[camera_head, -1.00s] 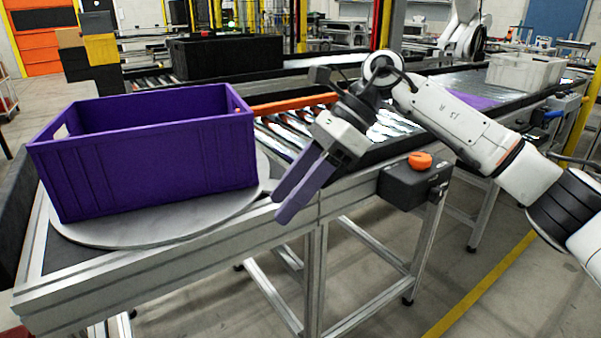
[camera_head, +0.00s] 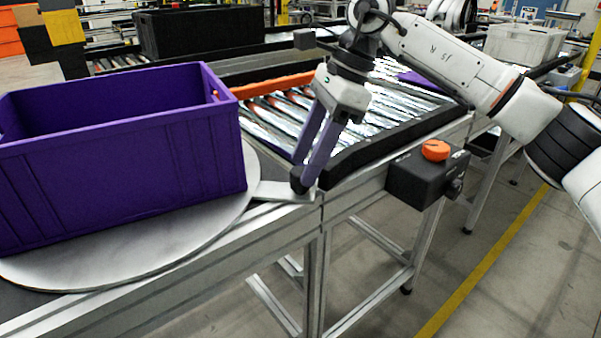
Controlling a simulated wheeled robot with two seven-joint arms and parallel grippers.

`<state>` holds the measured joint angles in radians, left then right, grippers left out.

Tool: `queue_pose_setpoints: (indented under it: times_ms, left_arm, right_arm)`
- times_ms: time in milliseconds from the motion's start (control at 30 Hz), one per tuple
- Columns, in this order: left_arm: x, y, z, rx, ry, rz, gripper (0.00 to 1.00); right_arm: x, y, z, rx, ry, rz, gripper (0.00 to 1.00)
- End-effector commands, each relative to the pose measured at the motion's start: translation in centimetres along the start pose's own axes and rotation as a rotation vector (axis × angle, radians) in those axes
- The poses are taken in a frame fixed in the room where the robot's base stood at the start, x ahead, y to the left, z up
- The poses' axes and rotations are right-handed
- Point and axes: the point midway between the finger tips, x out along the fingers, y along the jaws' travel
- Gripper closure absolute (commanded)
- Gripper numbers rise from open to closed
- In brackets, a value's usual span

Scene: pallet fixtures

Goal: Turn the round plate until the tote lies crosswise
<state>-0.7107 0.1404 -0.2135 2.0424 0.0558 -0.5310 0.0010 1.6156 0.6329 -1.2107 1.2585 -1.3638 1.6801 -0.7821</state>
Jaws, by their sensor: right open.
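The purple tote (camera_head: 125,165) stands upright on the round grey plate (camera_head: 150,245) at the left, its long side facing me. A flat pale tab (camera_head: 283,191) sticks out from the plate's right edge over the table frame. My right gripper (camera_head: 301,173) points down at the outer end of this tab, with its two purple fingers apart. The dark fingertips overlap the tab's end; I cannot tell whether they touch it or straddle it. My left gripper is not in view.
A roller conveyor (camera_head: 285,105) with an orange bar (camera_head: 270,86) lies behind the gripper. A black control box (camera_head: 425,176) with an orange knob (camera_head: 435,150) sits at the table's right. A black tote (camera_head: 200,31) and a pale crate (camera_head: 523,44) stand farther back.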

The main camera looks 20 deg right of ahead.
Motion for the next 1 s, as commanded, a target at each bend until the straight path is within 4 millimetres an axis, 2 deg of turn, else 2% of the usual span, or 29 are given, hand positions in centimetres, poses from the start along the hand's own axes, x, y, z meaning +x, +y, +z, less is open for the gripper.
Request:
queue_pose_setpoints:
  times_ms: [33, 200, 567, 833, 1000]
  left_arm:
    - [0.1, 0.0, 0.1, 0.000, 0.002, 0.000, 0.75]
    - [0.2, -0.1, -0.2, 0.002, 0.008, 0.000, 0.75]
    - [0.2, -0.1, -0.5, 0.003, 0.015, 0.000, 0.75]
    - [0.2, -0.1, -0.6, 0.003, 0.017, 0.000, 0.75]
    - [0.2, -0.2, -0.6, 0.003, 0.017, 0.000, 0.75]
  right_arm:
    - [0.9, 0.1, -0.1, -0.001, 0.001, 0.002, 0.52]
    - [2.6, 0.0, 0.0, -0.001, 0.000, 0.000, 0.52]
    - [3.1, 0.0, 0.1, -0.001, 0.000, -0.001, 0.52]
    - [3.1, 0.0, 0.1, -0.001, -0.001, -0.001, 0.98]
    - [3.1, 0.0, 0.1, -0.001, -0.001, 0.000, 1.00]
